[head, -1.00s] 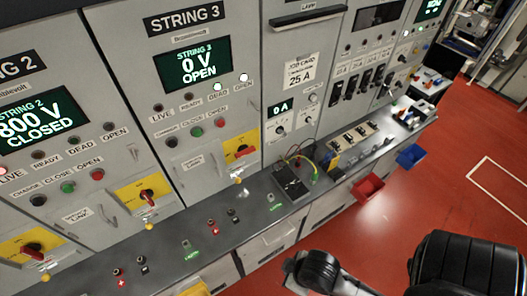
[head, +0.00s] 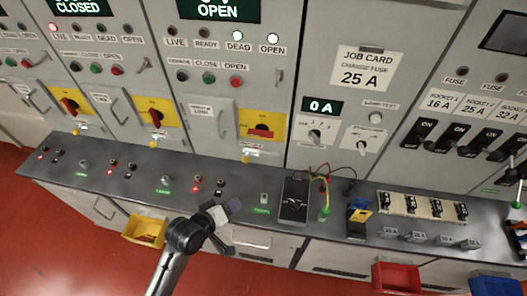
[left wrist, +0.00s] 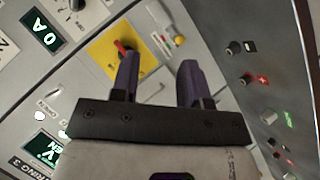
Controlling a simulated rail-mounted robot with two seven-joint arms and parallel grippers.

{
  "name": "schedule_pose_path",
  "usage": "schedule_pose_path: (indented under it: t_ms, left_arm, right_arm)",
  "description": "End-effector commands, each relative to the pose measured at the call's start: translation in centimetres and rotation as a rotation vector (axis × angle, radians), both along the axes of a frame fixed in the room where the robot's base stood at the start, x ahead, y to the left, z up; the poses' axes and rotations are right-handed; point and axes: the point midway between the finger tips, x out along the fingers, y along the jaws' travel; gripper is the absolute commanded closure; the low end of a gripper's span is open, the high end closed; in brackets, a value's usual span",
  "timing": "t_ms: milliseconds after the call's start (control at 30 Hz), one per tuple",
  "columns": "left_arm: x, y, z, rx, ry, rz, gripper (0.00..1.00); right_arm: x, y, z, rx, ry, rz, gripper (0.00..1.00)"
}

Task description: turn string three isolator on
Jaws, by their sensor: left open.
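The string three isolator is a red handle on a yellow plate (head: 260,118) at the bottom of the STRING 3 panel. Its handle (head: 261,133) lies about level in the head view. The handle also shows in the left wrist view (left wrist: 122,47), behind and above one finger. My left gripper (head: 237,206) is open and empty, in front of the panel and over the ledge, apart from the handle. Its open fingers show in the left wrist view (left wrist: 157,65). The STRING 3 display (head: 217,10) reads OPEN, and the DEAD and OPEN lamps are lit. My right gripper is not in view.
Similar isolators (head: 155,117) sit on the panels to the left. A grey ledge (head: 130,150) with sockets runs below. A black meter (head: 294,200) with leads lies on it. A padlock-like yellow tag (head: 246,159) hangs below the isolator. Yellow (head: 145,231) and red (head: 397,277) bins stick out in front.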

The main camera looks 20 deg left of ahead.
Motion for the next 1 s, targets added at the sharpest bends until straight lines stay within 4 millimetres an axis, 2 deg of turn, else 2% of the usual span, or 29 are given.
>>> schedule_pose_path:
  t_ms: [33,100,200,300,433,600,767,1000]
  left_arm:
    - [2.7,0.6,-1.5,-0.097,-0.053,0.047,0.58]
    - [5.5,1.2,-1.2,-0.238,-0.114,0.102,0.58]
    - [8.7,2.2,-0.5,-0.416,-0.183,0.163,0.58]
    - [10.9,3.1,0.3,-0.558,-0.237,0.203,0.58]
    - [12.7,4.0,1.3,-0.678,-0.280,0.232,0.58]
    - [14.2,4.3,1.9,-0.743,-0.301,0.246,0.58]
    - [16.6,3.7,2.1,-0.748,-0.303,0.245,0.58]
    - [21.0,2.6,2.0,-0.744,-0.301,0.245,0.58]
  right_arm:
    - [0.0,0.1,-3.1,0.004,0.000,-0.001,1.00]
    - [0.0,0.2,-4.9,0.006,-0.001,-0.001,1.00]
    - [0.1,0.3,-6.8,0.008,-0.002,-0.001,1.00]
    - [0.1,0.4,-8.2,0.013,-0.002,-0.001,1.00]
    - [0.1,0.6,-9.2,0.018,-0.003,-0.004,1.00]
    - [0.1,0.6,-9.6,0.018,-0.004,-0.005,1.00]
    - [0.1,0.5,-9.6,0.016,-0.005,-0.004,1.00]
    - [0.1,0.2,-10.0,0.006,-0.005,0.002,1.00]
